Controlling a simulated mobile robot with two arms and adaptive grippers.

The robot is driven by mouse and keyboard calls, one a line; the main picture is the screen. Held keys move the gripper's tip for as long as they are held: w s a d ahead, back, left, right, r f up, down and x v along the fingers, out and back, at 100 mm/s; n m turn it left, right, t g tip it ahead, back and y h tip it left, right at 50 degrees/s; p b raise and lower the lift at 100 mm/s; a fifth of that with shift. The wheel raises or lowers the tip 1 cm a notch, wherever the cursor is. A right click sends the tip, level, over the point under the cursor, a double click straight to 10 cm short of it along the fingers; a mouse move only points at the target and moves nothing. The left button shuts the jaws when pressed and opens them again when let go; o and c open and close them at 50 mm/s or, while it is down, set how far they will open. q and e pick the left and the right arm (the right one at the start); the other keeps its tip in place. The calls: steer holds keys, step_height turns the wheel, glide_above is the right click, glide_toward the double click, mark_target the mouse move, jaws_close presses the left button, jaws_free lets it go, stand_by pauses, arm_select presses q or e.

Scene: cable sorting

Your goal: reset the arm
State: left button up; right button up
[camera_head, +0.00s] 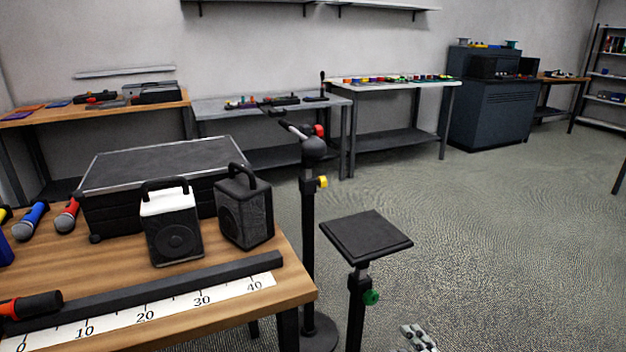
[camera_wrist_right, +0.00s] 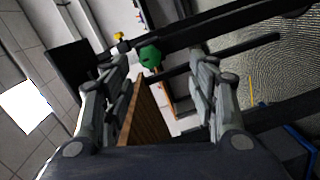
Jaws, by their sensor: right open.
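My right gripper (camera_wrist_right: 160,95) is open in the right wrist view, its two fingers wide apart with nothing held between them. In the head view a small part of a gripper (camera_head: 418,338) shows at the bottom edge, right of the stand with the flat black plate. It is clear of the wooden table. My left gripper is not in view. In the wrist view a green knob (camera_wrist_right: 150,57) and dark poles show beyond the fingers, along with a strip of wooden tabletop (camera_wrist_right: 146,115).
A wooden table (camera_head: 296,291) holds a black case (camera_head: 160,165), two speakers (camera_head: 172,225), microphones (camera_head: 68,216) and a ruler strip (camera_head: 150,314). Beside it stand a black plate stand (camera_head: 366,235) and a pole stand (camera_head: 308,210). Open carpet lies to the right.

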steer(key=s+d+f+m+g+h, duration=0.1)
steer(key=s+f+m+g+h, duration=0.4)
steer(key=f+m, duration=0.35)
steer(key=s+a+f+m+g+p, duration=0.4)
steer(key=s+f, duration=0.4)
steer(key=s, duration=0.4)
steer(key=s+a+f+m+g+p, duration=0.1)
steer(key=s+a+f+m+g, duration=0.3)
steer(key=s+f, duration=0.6)
arm_select(q)
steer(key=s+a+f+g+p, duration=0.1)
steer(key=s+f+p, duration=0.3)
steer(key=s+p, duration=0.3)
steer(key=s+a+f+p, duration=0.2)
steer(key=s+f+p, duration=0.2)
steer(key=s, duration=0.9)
steer(key=p, duration=0.2)
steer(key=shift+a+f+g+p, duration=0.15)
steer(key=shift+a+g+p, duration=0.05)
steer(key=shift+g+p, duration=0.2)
arm_select(e)
steer(key=s+d+f+g, duration=0.1)
steer(key=s+d, duration=0.1)
steer(key=s, duration=0.8)
steer(key=s+d+f+n+g, duration=0.1)
steer(key=s+d, duration=0.2)
steer(key=s, duration=0.7)
steer(key=shift+d+g, duration=0.15)
steer(key=shift+g, duration=0.25)
steer(key=shift+f, duration=0.1)
